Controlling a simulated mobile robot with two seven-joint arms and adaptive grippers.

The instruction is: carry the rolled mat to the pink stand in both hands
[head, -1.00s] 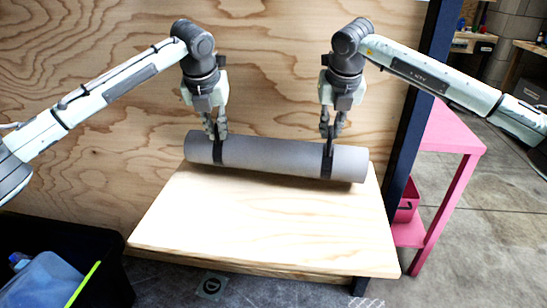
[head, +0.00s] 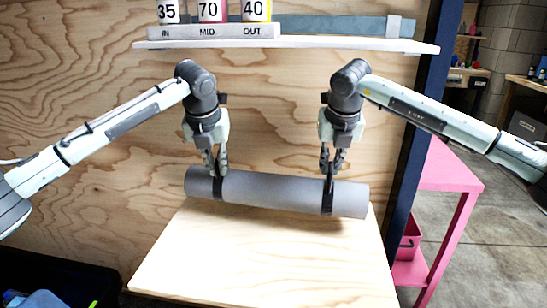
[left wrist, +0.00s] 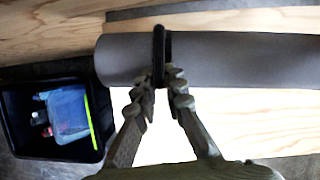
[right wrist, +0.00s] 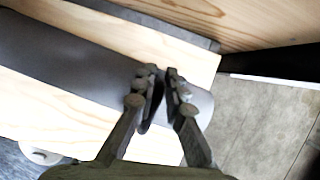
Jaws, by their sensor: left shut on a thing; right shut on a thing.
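The rolled mat (head: 270,191) is a long grey cylinder with a black strap near each end. My left gripper (head: 215,172) is shut on the left strap (left wrist: 159,55) from above. My right gripper (head: 331,172) is shut on the right strap (head: 327,197), near the mat's right end, which the right wrist view also shows (right wrist: 199,104). The pink stand (head: 448,170) is at the right, beyond a dark post, partly hidden by my right arm.
A white shelf (head: 300,43) with numbered canisters hangs above the mat. A plywood wall (head: 90,90) stands behind. The dark post (head: 412,150) rises between board and stand. A black bin (left wrist: 20,110) is at the lower left. A pink bin (head: 407,247) sits low in the stand.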

